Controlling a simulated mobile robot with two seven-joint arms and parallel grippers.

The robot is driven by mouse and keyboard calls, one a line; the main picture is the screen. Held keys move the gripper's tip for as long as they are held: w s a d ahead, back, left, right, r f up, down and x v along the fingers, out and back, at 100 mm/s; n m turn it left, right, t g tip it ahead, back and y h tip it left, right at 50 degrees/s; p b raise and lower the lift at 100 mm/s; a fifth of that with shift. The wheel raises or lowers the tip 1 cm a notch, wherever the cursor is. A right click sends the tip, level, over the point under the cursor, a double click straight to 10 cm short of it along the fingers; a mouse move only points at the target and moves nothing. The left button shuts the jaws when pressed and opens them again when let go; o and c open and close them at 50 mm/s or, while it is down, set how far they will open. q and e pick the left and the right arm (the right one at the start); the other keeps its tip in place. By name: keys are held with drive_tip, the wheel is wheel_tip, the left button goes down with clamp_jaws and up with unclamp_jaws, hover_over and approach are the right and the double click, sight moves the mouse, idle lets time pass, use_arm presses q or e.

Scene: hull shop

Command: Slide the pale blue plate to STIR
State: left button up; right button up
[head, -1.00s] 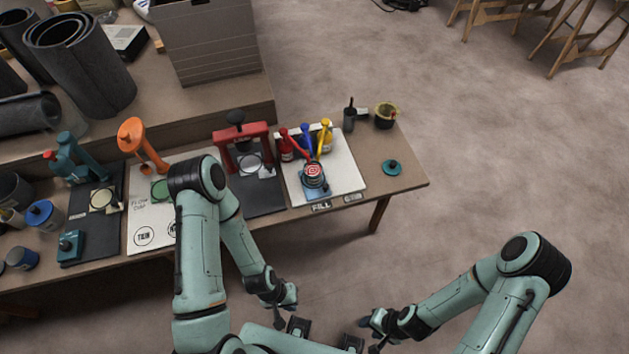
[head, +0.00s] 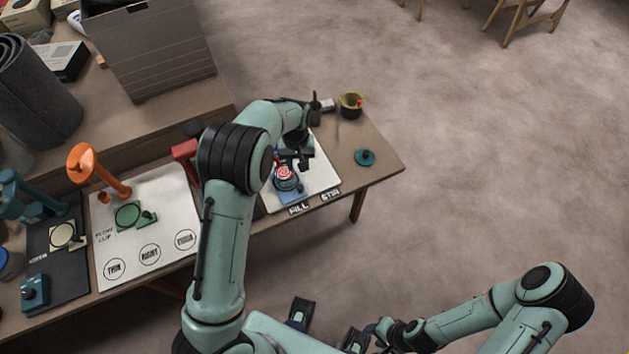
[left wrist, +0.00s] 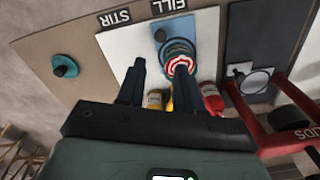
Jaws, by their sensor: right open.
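The pale blue plate (head: 290,195) lies on the white board at the FILL label (head: 299,209). A round pot with a red-and-white swirl top (head: 284,173) stands on it. The STIR label (head: 330,194) is to the right along the board's front edge. In the left wrist view, a corner of the plate (left wrist: 160,35) shows beside FILL (left wrist: 170,6), with STIR (left wrist: 115,18) to its left. My right gripper (head: 378,335) is open, low and away from the table.
Red and yellow bottles (left wrist: 211,98) stand near my left fingers. A red press frame (left wrist: 265,120) is beside the board. A teal knobbed disc (head: 365,157) and a yellow-rimmed pot (head: 351,104) sit on the table's right end. The front right corner is clear.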

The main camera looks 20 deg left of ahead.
sight(300, 186)
use_arm(q)
wheel_tip(300, 186, down, 13)
drive_tip(key=shift+f, duration=0.1)
idle(0.4)
clamp_jaws()
